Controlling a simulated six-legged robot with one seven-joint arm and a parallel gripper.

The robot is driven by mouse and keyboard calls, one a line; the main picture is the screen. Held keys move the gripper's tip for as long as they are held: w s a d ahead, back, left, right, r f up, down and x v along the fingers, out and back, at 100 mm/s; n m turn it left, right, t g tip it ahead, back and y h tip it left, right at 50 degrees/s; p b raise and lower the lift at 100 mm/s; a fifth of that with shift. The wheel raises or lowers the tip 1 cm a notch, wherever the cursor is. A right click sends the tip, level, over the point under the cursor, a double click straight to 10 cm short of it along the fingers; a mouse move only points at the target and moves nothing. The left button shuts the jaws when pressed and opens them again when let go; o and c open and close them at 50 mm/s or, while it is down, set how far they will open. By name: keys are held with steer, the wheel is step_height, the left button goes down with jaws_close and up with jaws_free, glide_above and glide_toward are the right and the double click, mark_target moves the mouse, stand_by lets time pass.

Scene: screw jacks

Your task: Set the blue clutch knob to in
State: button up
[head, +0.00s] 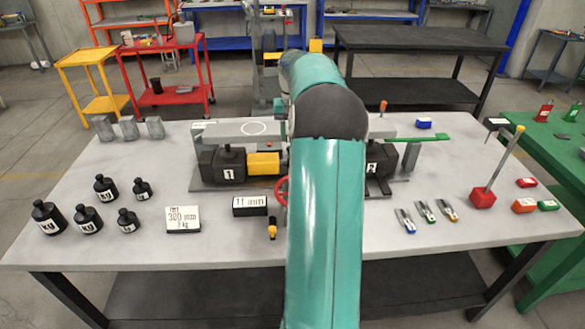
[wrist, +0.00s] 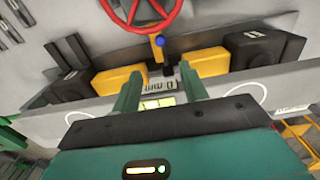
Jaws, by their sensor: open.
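The blue clutch knob (wrist: 159,41) shows in the wrist view as a small blue tip on a yellow piece, just below the red handwheel (wrist: 145,12) and between two yellow blocks. Whether it stands in or out I cannot tell. My gripper (wrist: 160,84) is open and empty, with its two green fingers apart. In the picture the knob lies above the gap between the fingertips, apart from them. In the head view my teal arm hides the knob and gripper; an edge of the handwheel (head: 281,191) shows left of the arm.
The black jack marked 1 (head: 228,170) and the one marked 2 (head: 374,161) stand either side of my arm. A long grey beam (head: 225,133) lies across them.

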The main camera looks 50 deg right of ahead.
step_height(320, 180, down, 14)
steer(key=shift+r, duration=0.15)
stand_by(0.3)
jaws_close()
